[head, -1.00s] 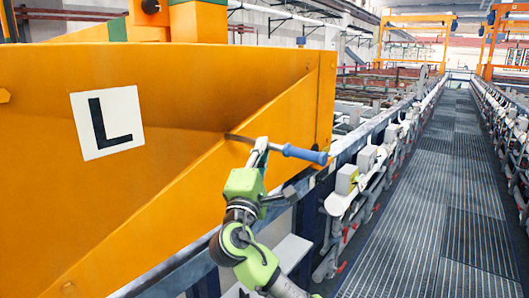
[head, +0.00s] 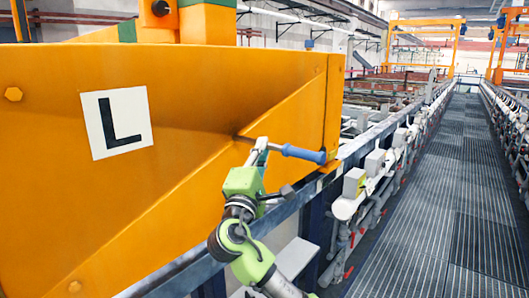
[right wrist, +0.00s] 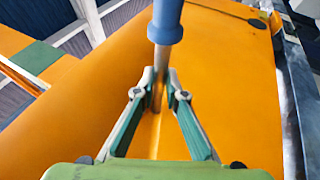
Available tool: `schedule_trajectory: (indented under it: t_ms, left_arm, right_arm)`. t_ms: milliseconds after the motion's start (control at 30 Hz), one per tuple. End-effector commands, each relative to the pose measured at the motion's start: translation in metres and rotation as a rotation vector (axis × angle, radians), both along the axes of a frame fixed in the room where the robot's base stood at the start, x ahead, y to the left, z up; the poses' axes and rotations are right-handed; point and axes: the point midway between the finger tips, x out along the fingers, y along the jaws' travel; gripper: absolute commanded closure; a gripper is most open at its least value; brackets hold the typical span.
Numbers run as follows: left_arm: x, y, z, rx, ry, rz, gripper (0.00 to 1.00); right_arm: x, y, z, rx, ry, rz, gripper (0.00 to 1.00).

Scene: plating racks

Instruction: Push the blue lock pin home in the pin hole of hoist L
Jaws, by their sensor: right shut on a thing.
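Hoist L (head: 60,190) is the big orange body with the white L plate (head: 117,122), filling the left of the head view. The blue lock pin has a blue handle (head: 303,153) pointing right and a grey shaft. The shaft's left end meets a small dark spot on the orange plate; I cannot tell how deep it sits. My right gripper (head: 262,144) is shut on the shaft beside the handle. The right wrist view shows the shaft (right wrist: 159,70) between the green fingers (right wrist: 158,95). The pin hole itself is not clearly visible. My left gripper is out of view.
A grated walkway (head: 430,190) runs away at the right and is clear. Beside it is a rail (head: 370,135) with grey boxes (head: 355,182) and pipes. More orange hoists (head: 425,25) stand far back. The hoist's slanted edge lies close to my right gripper.

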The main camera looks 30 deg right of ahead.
Motion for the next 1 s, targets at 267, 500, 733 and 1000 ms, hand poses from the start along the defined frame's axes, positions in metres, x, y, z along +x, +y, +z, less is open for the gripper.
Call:
schedule_trajectory:
  t_ms: [267, 500, 733, 1000]
  left_arm:
    - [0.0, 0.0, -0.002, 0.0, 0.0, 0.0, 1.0]
    - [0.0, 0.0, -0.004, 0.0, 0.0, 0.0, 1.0]
    - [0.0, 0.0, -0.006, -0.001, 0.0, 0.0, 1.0]
    - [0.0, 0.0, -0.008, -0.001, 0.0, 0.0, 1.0]
  right_arm:
    - [0.006, 0.003, 0.002, -0.001, -0.004, 0.0, 1.0]
    - [0.011, 0.005, 0.002, -0.002, -0.004, 0.0, 1.0]
    - [0.016, 0.007, 0.002, -0.002, -0.004, 0.001, 1.0]
    - [0.022, 0.01, 0.002, -0.002, -0.005, 0.002, 1.0]
